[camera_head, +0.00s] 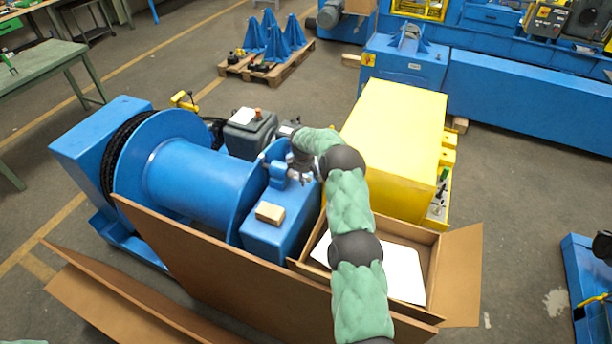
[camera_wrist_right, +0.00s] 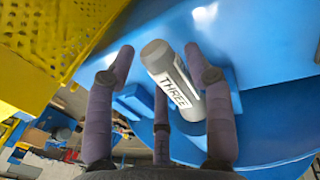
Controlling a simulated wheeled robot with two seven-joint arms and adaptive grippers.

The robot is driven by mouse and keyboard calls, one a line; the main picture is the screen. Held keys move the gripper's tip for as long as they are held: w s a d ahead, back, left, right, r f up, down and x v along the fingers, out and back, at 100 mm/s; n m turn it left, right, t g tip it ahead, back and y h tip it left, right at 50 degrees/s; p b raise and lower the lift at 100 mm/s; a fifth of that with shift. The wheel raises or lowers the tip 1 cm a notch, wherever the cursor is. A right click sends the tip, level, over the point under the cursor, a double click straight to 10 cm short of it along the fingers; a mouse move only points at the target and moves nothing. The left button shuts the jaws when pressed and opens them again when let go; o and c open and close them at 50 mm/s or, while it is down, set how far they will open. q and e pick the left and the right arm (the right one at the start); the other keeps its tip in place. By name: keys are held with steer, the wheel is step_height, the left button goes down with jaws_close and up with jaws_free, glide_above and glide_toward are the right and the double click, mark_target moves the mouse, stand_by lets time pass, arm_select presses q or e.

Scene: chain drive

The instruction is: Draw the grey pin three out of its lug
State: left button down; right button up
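The grey pin three (camera_wrist_right: 178,88), a grey cylinder with a white label reading THREE, shows in the right wrist view against blue metal. My right gripper (camera_wrist_right: 158,55) is open, its purple-grey fingers spread around the pin. A gap shows between the left finger and the pin; the right finger lies close, and I cannot tell whether it touches. In the head view my right gripper (camera_head: 302,172) is beside the blue lug (camera_head: 277,174) on the winch housing. The pin cannot be made out there. How deep it sits in the lug is hidden. My left gripper is out of view.
A blue winch drum (camera_head: 195,182) stands left of the lug. A wooden block (camera_head: 270,213) lies on the blue housing. A yellow box (camera_head: 395,140) stands close on the right. An open cardboard box (camera_head: 425,243) with a white sheet lies under my right arm.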

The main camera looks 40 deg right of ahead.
jaws_close()
steer(key=s+d+p, duration=0.1)
steer(key=s+d, duration=0.3)
steer(key=s, duration=0.4)
steer(key=s+d, duration=0.4)
steer(key=s, duration=0.4)
steer(key=shift+s+d+p, duration=0.15)
steer(key=shift+d+p, duration=0.1)
steer(key=shift+p, duration=0.1)
stand_by(2.4)
steer(key=shift+r, duration=0.15)
